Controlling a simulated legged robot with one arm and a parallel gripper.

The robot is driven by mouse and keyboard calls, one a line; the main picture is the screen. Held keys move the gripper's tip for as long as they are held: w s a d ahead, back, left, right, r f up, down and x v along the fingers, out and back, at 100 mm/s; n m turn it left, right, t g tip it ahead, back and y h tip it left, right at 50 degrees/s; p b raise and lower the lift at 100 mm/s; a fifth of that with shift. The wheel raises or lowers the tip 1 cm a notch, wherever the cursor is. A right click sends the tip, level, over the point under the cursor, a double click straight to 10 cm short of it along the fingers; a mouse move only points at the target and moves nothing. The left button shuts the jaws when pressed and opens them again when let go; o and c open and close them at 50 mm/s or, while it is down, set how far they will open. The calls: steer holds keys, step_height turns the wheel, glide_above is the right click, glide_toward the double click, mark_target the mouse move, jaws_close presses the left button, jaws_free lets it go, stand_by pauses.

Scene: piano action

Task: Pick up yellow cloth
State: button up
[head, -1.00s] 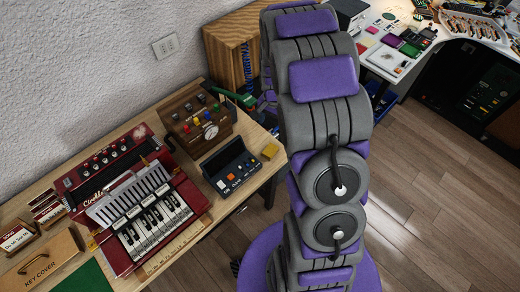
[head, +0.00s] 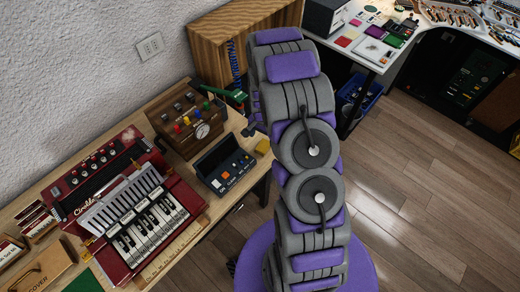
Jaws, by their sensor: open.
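A small yellow piece (head: 263,147), the only thing here that looks like the yellow cloth, lies near the right edge of the wooden bench (head: 212,222), beside a dark device with coloured buttons (head: 224,169). My arm partly covers the area just right of it. My gripper (head: 253,122) shows only in part at the left side of my arm, just above the yellow piece in the picture. It is open, with nothing seen in it. Its fingertips are small and partly hidden, and I cannot tell its height over the bench.
A wooden box with coloured knobs and a gauge (head: 190,120) stands behind the device, with a green item (head: 228,94) by it. A red accordion-like keyboard (head: 125,208) fills the bench's middle. A white table (head: 383,52) stands at the back right. Floor at right is clear.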

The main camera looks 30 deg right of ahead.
mark_target(264, 144)
steer(key=shift+d+f+b, duration=0.3)
steer(key=shift+d+f, duration=0.85)
steer(key=shift+f, duration=0.1)
steer(key=f, duration=0.3)
steer(key=shift+w+a+f+b, duration=0.1)
steer(key=shift+a+b, duration=0.3)
steer(key=shift+a, duration=0.6)
steer(key=shift+d, duration=0.9)
steer(key=c, duration=0.6)
steer(key=shift+c, duration=0.8)
steer(key=shift+a, duration=0.65)
steer(key=c, duration=0.4)
steer(key=shift+d+r, duration=0.45)
steer(key=shift+r, duration=0.15)
steer(key=shift+c, duration=0.2)
step_height(264, 144, up, 2)
steer(key=shift+r+p, duration=0.2)
steer(key=shift+p, duration=0.4)
steer(key=s+r+p, duration=0.1)
steer(key=s+p, duration=0.1)
steer(key=s, duration=1.2)
steer(key=shift+s+r, duration=0.15)
steer(key=shift+s, duration=0.25)
steer(key=shift+s+a, duration=0.1)
steer(key=shift+s, duration=0.6)
